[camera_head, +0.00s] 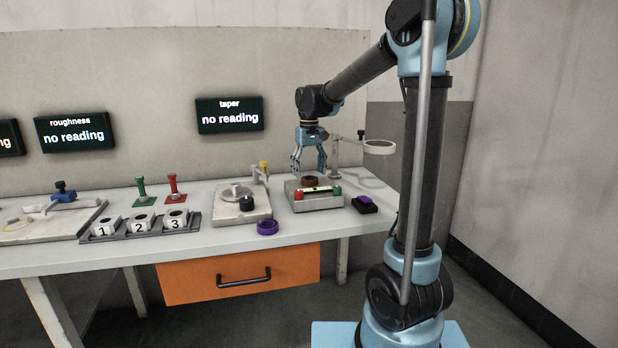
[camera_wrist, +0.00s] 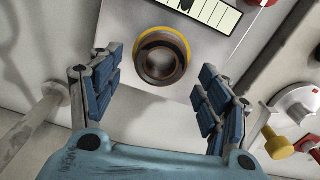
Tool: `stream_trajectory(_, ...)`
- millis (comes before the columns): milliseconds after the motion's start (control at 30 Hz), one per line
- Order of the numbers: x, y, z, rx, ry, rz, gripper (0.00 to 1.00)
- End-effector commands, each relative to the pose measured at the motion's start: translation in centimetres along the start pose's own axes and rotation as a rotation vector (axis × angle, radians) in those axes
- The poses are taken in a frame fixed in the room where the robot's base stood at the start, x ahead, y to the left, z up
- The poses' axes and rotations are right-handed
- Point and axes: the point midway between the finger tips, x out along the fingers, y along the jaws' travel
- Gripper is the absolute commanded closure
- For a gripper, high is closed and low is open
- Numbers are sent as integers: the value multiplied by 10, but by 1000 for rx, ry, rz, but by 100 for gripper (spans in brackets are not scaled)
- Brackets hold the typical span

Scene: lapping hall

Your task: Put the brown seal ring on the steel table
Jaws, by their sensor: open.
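The brown seal ring (camera_head: 310,181) sits on top of a grey box-like gauge (camera_head: 320,203) at the right end of the bench. In the wrist view the ring (camera_wrist: 181,62) lies flat, with a yellow rim showing around its upper and right edge. My gripper (camera_head: 309,164) is open and empty, pointing down just above the ring. In the wrist view its blue-padded fingers (camera_wrist: 158,88) stand apart, left and right of the ring and nearer the camera. I cannot tell whether the pale grey bench top (camera_head: 225,240) is the steel table; no other table shows.
A purple ring (camera_head: 267,227) lies near the bench's front edge. A black block with a purple top (camera_head: 364,204) stands right of the gauge. A round holder on a post (camera_head: 379,147) rises behind. Numbered blocks (camera_head: 140,225) and a plate fixture (camera_head: 240,205) stand left.

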Motion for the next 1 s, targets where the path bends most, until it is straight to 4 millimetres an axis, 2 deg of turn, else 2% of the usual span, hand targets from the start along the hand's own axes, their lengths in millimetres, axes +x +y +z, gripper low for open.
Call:
stream_trajectory(300, -58, 0, 0, 1, 0, 0, 30)
stream_trajectory(500, -84, 0, 0, 1, 0, 0, 30)
stream_trajectory(633, -93, 0, 0, 1, 0, 0, 30)
stream_trajectory(833, -96, 2, 4, 4, 1, 0, 30)
stream_trajectory(933, -94, 9, 19, 19, 7, 0, 30)
stream_trajectory(1000, -91, 16, 36, 35, 14, 1, 30)
